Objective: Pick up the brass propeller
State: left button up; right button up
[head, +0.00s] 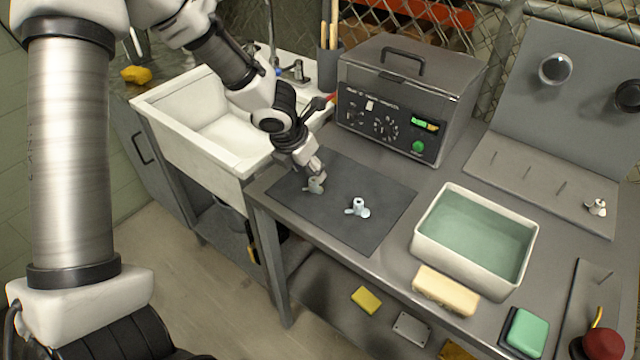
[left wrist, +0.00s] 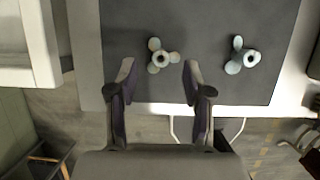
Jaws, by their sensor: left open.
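A small three-bladed propeller with a dull, faintly tan tint, likely the brass one, stands hub up on the dark mat (head: 385,225). It shows right below my left gripper (head: 314,168) in the head view (head: 316,186). In the left wrist view this propeller (left wrist: 162,57) lies between and slightly beyond the open fingertips (left wrist: 159,72), with a gap on both sides. The jaws hold nothing. A second, paler bluish-white propeller (head: 358,208) stands on the mat to its right, and it also shows in the left wrist view (left wrist: 242,57). My right gripper is not in view.
A white sink (head: 160,110) is left of the bench. A grey lidded machine (head: 400,85) stands behind the mat. A white basin of greenish liquid (head: 430,252), a yellow sponge (head: 445,290) and a panel (head: 520,185) carrying another propeller (head: 597,207) are to the right.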

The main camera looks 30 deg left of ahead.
aim_at(312, 182)
pick_arm(q)
jog(key=shift+s+d+f+b, duration=0.15)
jog(key=shift+f+b, duration=0.25)
jog(key=shift+f, duration=0.2)
jog(key=shift+s+d+f+b, duration=0.15)
jog(key=shift+f+b, duration=0.25)
jog(key=shift+f, duration=0.2)
jog(key=shift+w+a+f, duration=0.2)
jog(key=shift+w+f, duration=0.25)
jog(key=shift+f, duration=0.1)
jog(key=shift+w+a+f, duration=0.2)
jog(key=shift+w+f, duration=0.2)
jog(key=shift+f, duration=0.15)
jog(key=shift+w, duration=0.2)
jog(key=shift+s+d+r, duration=0.25)
jog(key=shift+s+r, duration=0.1)
jog(key=c, duration=0.7)
grip_shut()
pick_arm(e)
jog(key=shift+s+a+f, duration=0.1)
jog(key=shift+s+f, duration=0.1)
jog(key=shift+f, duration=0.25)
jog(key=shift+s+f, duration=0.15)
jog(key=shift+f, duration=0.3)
